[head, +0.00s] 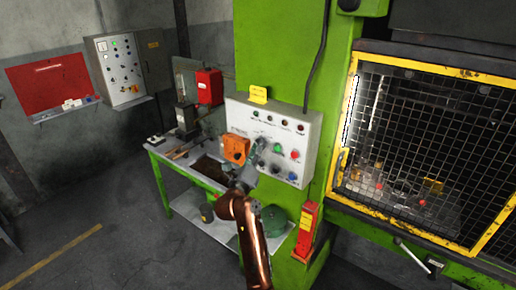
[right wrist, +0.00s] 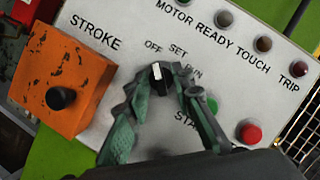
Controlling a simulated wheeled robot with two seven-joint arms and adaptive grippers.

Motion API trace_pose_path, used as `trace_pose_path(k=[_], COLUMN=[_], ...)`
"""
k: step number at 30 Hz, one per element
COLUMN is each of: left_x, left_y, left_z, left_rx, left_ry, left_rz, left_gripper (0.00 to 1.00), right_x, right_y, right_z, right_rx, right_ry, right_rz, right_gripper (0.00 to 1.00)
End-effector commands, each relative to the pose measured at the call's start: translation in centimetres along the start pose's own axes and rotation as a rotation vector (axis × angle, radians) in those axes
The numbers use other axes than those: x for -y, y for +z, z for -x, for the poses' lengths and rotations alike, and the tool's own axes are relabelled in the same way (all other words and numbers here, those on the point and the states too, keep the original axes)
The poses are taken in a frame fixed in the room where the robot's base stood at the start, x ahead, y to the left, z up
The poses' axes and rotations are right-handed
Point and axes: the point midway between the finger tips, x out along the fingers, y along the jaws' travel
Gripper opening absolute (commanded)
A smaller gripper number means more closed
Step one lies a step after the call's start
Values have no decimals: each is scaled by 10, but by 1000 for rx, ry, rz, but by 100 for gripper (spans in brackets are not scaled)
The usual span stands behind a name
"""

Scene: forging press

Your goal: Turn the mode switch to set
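The mode switch (right wrist: 158,77) is a black knob with a white mark, below the words OFF, SET and RUN on the grey control panel (right wrist: 232,62). The white mark points about toward OFF. In the right wrist view my right gripper (right wrist: 160,75) has its green-grey fingertips close on both sides of the knob, and they look shut on it. In the head view the right gripper (head: 257,153) reaches the panel and hides the switch. My left gripper is not in view.
An orange STROKE box (right wrist: 60,80) with a black knob sits left of the switch. A green button (right wrist: 212,104) and a red button (right wrist: 249,133) lie close to the right finger. A yellow-framed mesh guard (head: 425,130) stands right of the panel.

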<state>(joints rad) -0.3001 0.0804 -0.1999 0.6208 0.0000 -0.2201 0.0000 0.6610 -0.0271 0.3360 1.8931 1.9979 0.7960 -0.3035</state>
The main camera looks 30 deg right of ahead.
Motion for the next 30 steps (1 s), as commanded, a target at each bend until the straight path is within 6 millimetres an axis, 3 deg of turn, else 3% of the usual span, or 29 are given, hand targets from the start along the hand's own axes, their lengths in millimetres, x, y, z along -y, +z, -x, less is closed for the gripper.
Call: trace_pose_path(k=[5,14,20,30], left_x=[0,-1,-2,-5], left_y=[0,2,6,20], left_z=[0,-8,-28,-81], left_rx=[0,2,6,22], left_ry=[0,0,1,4], left_rz=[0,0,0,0], left_gripper=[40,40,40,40], right_x=[-1,-2,-6,-11], right_y=[0,-1,-2,-3], right_z=[0,1,2,2], right_rx=[0,0,1,1], right_ry=[1,-13,-52,-159], right_rz=[0,-32,-129,-390], right_gripper=[0,0,0,0])
